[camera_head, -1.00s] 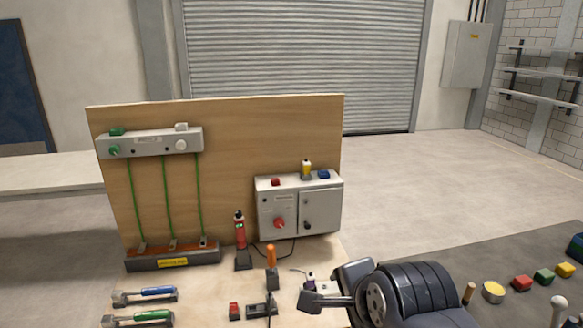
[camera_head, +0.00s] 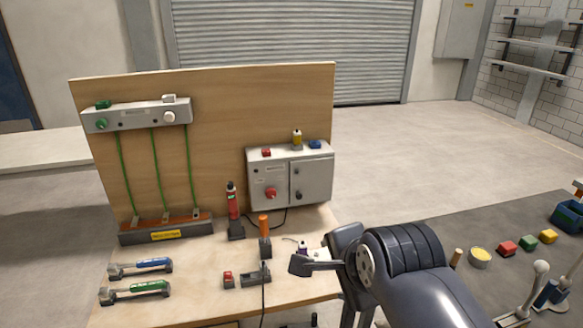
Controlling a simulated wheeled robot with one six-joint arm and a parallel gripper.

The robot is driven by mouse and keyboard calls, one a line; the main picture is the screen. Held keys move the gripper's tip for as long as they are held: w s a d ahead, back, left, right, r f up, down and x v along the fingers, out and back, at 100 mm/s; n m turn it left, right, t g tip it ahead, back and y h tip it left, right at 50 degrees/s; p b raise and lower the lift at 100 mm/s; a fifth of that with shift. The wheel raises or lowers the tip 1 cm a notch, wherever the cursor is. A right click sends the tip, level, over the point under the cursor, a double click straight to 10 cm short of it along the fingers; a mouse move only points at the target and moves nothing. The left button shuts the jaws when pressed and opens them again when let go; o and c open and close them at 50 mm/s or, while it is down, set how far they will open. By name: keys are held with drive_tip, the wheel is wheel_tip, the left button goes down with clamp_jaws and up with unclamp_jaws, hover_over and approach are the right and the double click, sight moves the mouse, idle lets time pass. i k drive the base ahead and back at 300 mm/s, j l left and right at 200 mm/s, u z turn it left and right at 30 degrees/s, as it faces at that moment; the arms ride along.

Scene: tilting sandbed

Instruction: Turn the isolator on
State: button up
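A grey switch box (camera_head: 315,170) stands at the right end of the wooden backboard. A red rotary knob (camera_head: 271,193) is on its left front, and a black knob (camera_head: 298,195) is on its right door. Which of these is the isolator handle is not labelled legibly, and the knob's exact angle is too small to read. My gripper (camera_head: 302,265) is over the front right of the bench, below and apart from the box in the picture. Its fingers are seen side-on, partly hidden by my arm, so their opening is unclear.
An orange-handled tool (camera_head: 264,236) and a red cylinder (camera_head: 232,202) stand on the bench before the box. Blue (camera_head: 150,265) and green (camera_head: 145,287) handled tools lie at left. A dark surface with coloured blocks (camera_head: 507,247) is at right.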

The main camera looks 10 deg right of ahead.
sight(271, 192)
drive_tip(key=i+j+z, duration=0.25)
drive_tip(key=i+j, duration=0.15)
drive_tip(key=j, duration=0.2)
drive_tip(key=i+j+z, duration=0.1)
drive_tip(key=j, duration=0.25)
drive_tip(key=i+j+z, duration=0.1)
drive_tip(key=i+j, duration=0.15)
drive_tip(key=j, duration=0.1)
